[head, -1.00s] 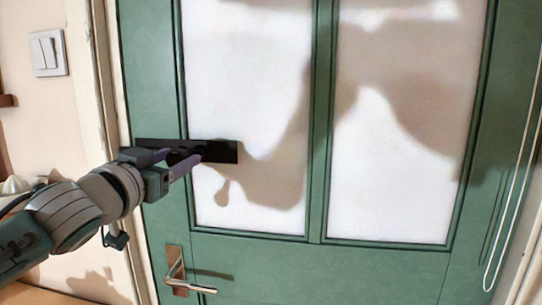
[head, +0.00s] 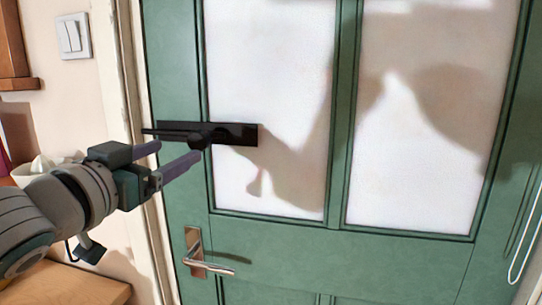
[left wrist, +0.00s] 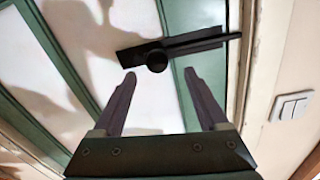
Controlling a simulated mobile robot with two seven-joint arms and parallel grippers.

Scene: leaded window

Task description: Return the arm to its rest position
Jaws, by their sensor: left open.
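My left gripper (head: 176,152) comes in from the left in the head view. Its two purple-grey fingers are open, with nothing between them. Just beyond the fingertips is a black fitting (head: 238,133) on the green door (head: 300,250), with a flat plate, a round knob and a thin bar. In the left wrist view the knob (left wrist: 157,61) lies just past the gap between the fingertips (left wrist: 160,74). In the head view one fingertip overlaps the knob area; whether they touch is hard to tell. My right gripper is not in view.
The door has frosted panes (head: 265,60) and a metal lever handle (head: 205,260) below the gripper. A light switch (head: 73,36) is on the wall at left. A wooden surface (head: 75,285) and a pale bowl-like object (head: 38,170) are beside my arm. A white cord hangs at right.

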